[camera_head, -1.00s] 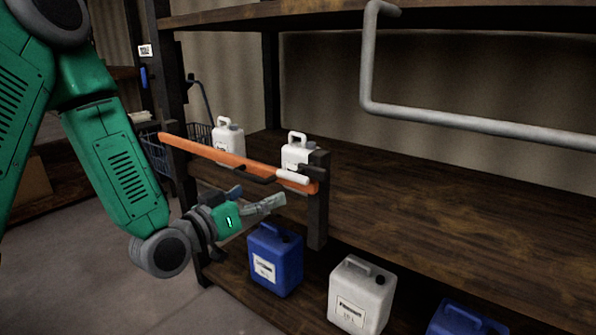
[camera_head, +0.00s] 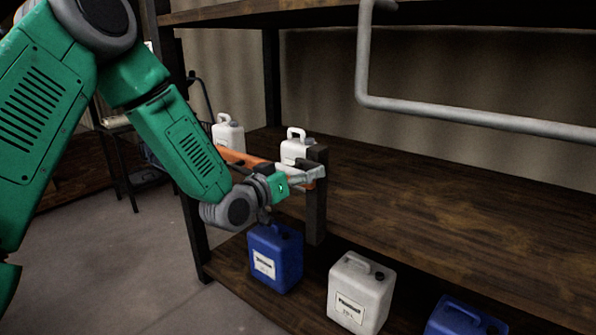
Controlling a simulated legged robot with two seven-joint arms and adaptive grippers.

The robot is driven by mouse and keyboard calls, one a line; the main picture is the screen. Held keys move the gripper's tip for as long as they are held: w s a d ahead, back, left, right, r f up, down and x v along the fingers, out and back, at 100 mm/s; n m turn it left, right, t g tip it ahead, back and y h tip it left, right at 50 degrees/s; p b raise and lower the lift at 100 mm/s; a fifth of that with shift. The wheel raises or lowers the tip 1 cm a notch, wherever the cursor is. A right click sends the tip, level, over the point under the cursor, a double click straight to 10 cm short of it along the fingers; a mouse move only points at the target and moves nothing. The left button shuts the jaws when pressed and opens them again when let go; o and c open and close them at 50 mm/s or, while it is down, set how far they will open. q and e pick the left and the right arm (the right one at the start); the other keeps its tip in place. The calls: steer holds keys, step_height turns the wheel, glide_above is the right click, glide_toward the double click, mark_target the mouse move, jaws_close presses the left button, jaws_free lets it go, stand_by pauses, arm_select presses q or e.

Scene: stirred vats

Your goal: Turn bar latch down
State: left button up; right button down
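The orange bar (camera_head: 240,158) runs across the front of the shelf bay to a dark post (camera_head: 316,210). My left arm hides much of the bar. My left gripper (camera_head: 311,174) is at the bar's right end, beside the post. Its grey fingers overlap the place of the latch there. The latch's pale handle is hidden behind or between the fingers, so I cannot tell its angle or whether the fingers are closed on it. My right gripper is not in view.
White jugs (camera_head: 297,150) (camera_head: 228,134) stand on the shelf behind the bar. Below are a blue canister (camera_head: 275,258), a white canister (camera_head: 361,293) and another blue canister (camera_head: 464,318). A grey bent pipe (camera_head: 470,120) crosses the upper right. The shelf's right side (camera_head: 440,210) is clear.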

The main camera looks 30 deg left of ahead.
arm_select(q)
steer(key=shift+a, duration=0.3)
steer(key=shift+a+f, duration=0.2)
steer(key=shift+a, duration=0.4)
steer(key=c, duration=1.1)
steer(key=shift+d+r, duration=0.1)
steer(key=shift+d, duration=0.3)
steer(key=shift+a+m, duration=0.2)
steer(key=shift+m, duration=1)
steer(key=shift+d+m, duration=0.1)
steer(key=shift+m, duration=0.8)
steer(key=m, duration=0.4)
steer(key=shift+m+b, duration=0.3)
steer(key=shift+b, duration=0.05)
steer(key=m+b, duration=0.1)
steer(key=m, duration=0.3)
steer(key=m+b, duration=0.1)
steer(key=m, duration=0.3)
steer(key=shift+m+b, duration=0.4)
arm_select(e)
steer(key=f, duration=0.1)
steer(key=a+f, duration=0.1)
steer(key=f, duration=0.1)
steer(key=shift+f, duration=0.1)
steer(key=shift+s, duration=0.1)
